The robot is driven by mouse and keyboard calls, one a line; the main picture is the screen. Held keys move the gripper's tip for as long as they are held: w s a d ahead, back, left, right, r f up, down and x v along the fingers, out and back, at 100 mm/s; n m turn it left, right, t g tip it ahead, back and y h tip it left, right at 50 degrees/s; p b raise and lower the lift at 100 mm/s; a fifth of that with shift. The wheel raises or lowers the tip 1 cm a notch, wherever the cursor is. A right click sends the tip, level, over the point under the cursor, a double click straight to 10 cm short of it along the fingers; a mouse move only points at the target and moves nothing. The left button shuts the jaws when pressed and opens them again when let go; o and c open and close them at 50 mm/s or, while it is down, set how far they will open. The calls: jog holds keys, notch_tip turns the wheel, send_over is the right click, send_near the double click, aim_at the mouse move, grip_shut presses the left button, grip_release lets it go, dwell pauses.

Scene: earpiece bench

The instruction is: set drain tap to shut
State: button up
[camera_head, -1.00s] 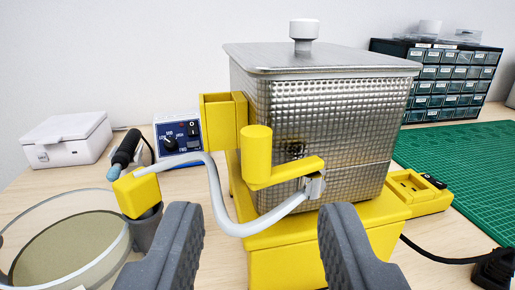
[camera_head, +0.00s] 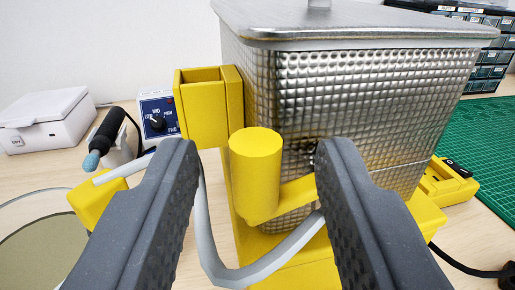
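The drain tap's yellow handle (camera_head: 255,175) has an upright round knob and a flat arm running right toward the front of the metal tank (camera_head: 375,105). My gripper (camera_head: 256,150) is open, with one dark finger on each side of the knob in the picture. No contact with the knob shows. The right finger hides the outer part of the handle arm and the tap body. A grey drain hose (camera_head: 265,272) curves below the handle, and the left finger covers part of it.
A yellow bracket (camera_head: 205,105) stands left of the tank. A blue control box (camera_head: 158,115), a black-handled tool (camera_head: 106,137) and a white box (camera_head: 45,120) are at the left. A round dish (camera_head: 35,245) sits front left. A green mat (camera_head: 490,140) lies right.

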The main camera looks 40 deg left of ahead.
grip_shut()
jog(key=shift+a, duration=0.15)
jog(key=shift+a+m+t+h+p, duration=0.3)
jog(key=shift+m+h+p, duration=0.1)
jog(key=shift+h, duration=0.1)
jog(key=shift+w+a+m+t+h+p, duration=0.15)
jog(key=shift+m+t+h+p, duration=0.35)
jog(key=shift+h, duration=0.3)
